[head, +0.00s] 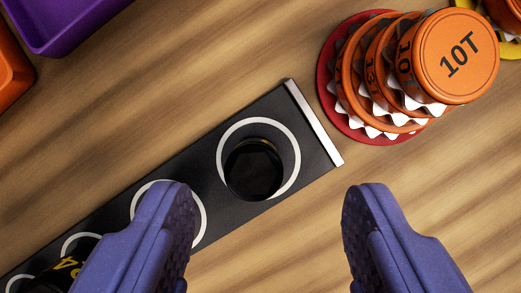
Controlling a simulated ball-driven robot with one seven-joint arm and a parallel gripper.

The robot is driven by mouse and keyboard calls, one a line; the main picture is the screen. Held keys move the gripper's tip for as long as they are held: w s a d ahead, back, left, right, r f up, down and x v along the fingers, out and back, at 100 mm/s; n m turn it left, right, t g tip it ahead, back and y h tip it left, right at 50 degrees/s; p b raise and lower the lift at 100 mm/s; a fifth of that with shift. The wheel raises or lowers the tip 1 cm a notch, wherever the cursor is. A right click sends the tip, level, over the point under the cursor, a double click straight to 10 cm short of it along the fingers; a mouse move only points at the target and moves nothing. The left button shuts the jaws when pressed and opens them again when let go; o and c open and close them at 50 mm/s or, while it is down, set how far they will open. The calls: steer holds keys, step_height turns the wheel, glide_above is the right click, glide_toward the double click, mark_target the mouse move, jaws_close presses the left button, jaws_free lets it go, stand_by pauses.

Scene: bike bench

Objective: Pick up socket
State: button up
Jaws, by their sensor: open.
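A black socket (254,169) stands inside a white ring at the right end of a black socket rail (293,119). Another black socket with yellow marking (66,268) shows at the lower left, partly hidden by my left finger. My gripper (268,228) is open and empty, with its two blue fingers wide apart at the bottom of the view. The end socket lies above the gap between the fingers, nearer the left finger, and nothing touches it. The left finger covers part of a second ring on the rail.
A stack of orange sprockets marked 10T (458,55) stands on a red base (331,88) at the upper right. A yellow base (508,44) shows at the far right. A purple bin (62,27) and an orange bin (12,72) are at the upper left. Bare wood lies between.

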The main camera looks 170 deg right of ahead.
mark_target(253, 174)
steer(key=x, duration=0.1)
steer(key=b+x, duration=0.1)
steer(key=x, duration=0.1)
steer(key=b+x, duration=0.1)
steer(key=shift+s+a+f, duration=0.1)
steer(key=shift+a+f, duration=0.15)
steer(key=shift+f, duration=0.2)
steer(key=shift+w+a+f+b, duration=0.1)
steer(key=shift+w+f+b, duration=0.15)
steer(key=shift+f+b, duration=0.15)
steer(key=shift+r, duration=0.1)
jaws_close()
steer(key=shift+r, duration=0.1)
